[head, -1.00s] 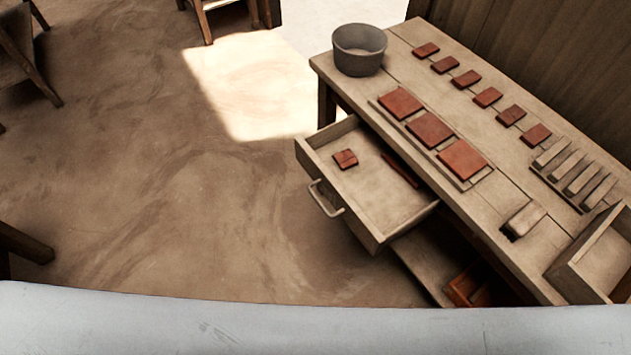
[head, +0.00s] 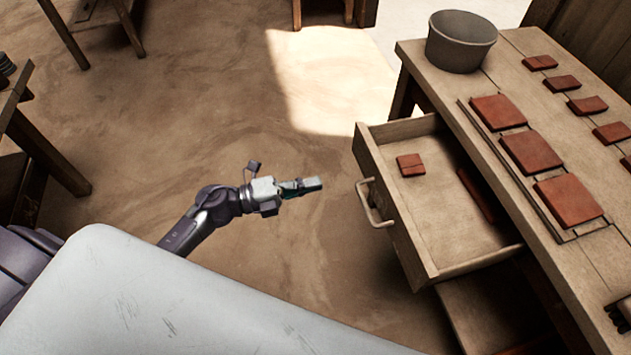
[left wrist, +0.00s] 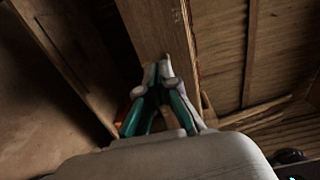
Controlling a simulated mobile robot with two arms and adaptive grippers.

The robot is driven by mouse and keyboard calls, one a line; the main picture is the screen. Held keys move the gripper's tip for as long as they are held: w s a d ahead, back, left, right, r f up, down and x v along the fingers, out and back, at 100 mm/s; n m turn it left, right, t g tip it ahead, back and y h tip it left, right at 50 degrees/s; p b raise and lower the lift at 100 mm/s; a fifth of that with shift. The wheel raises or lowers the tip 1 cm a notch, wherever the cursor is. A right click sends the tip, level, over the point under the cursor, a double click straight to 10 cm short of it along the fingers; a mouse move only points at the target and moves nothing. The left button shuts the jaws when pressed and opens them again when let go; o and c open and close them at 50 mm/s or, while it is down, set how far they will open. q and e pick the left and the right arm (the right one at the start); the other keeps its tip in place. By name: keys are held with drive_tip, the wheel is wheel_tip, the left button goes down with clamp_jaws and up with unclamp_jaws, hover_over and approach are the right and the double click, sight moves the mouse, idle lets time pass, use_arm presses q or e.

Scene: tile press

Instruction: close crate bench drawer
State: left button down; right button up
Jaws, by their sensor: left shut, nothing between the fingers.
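The bench drawer (head: 455,268) is pulled out from the left side of the wooden bench (head: 430,62) in the head view. Its pale bow handle (head: 372,207) faces left. A small red tile (head: 410,165) and a dark red strip (head: 481,195) lie inside. My left gripper (head: 318,184) is shut and empty, left of the handle, with a visible gap in the picture. Its fingertips point right. In the left wrist view the shut fingers (left wrist: 160,75) show in front of dim wooden parts; I cannot tell which parts these are.
A grey bucket (head: 461,42) stands at the bench's far end. Several red tiles lie on the top, some on a board (head: 590,232). A lower shelf (head: 490,315) shows beneath the drawer. The floor left of the drawer is clear. Wooden furniture (head: 45,150) stands at the left.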

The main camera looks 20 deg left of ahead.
sight(369, 172)
use_arm(q)
drive_tip(key=p+x, duration=0.1)
drive_tip(key=x, duration=0.9)
drive_tip(key=shift+w+d, duration=0.35)
drive_tip(key=shift+d, duration=0.1)
use_arm(e)
drive_tip(key=shift+w+a+r, duration=0.1)
drive_tip(key=shift+a+r, duration=0.05)
drive_tip(key=shift+r, duration=0.45)
use_arm(q)
drive_tip(key=shift+w+d, duration=0.1)
